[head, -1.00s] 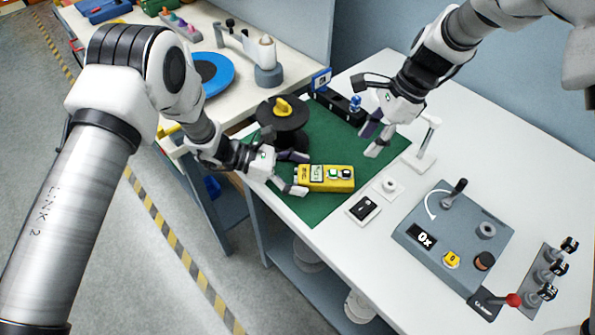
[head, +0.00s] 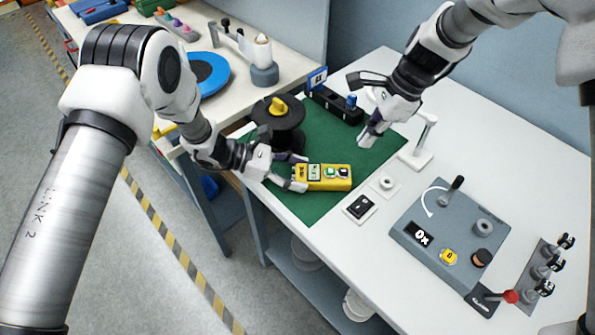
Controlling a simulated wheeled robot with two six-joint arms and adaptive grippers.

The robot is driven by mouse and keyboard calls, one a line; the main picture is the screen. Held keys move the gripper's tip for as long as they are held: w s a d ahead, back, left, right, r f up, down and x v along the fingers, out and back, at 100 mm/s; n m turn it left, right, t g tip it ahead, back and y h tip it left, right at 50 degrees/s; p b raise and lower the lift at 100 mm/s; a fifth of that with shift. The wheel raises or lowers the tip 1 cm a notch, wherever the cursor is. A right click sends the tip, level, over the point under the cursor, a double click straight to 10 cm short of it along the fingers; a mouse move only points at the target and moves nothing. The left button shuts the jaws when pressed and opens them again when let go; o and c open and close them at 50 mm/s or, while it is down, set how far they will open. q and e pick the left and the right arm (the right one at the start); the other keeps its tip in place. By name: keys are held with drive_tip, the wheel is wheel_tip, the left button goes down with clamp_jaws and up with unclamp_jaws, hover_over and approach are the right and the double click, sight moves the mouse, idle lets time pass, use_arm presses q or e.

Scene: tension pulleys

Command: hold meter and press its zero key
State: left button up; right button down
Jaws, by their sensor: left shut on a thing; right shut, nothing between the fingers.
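The yellow meter (head: 335,184) lies on the green mat (head: 316,208) near its front edge. My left gripper (head: 298,175) is shut on the meter's left end. My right gripper (head: 366,138) is shut and empty, above the mat, up and to the right of the meter and apart from it. Which key is the zero key is too small to read.
A black spool with a yellow knob (head: 280,113) stands behind the meter. A black block with blue parts (head: 335,104) is at the mat's back. A white stand (head: 420,145), a black switch (head: 359,208) and a grey control panel (head: 450,235) are to the right.

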use_arm(q)
drive_tip(key=shift+f, duration=0.15)
idle(0.5)
use_arm(e)
drive_tip(key=w+d+f+n+t+h, duration=0.2)
drive_tip(key=d+n+h, duration=0.15)
drive_tip(key=d, duration=0.35)
use_arm(q)
drive_tip(key=shift+s, duration=0.1)
use_arm(e)
wheel_tip(320, 180, up, 4)
drive_tip(key=n+t+y, duration=0.4)
drive_tip(key=n+y, duration=0.3)
drive_tip(key=n, duration=0.7)
hover_over(347, 172)
drive_tip(key=shift+a+h, duration=0.1)
drive_tip(key=shift+h, duration=0.15)
drive_tip(key=shift+f, duration=0.2)
drive_tip(key=shift+f, duration=4.3)
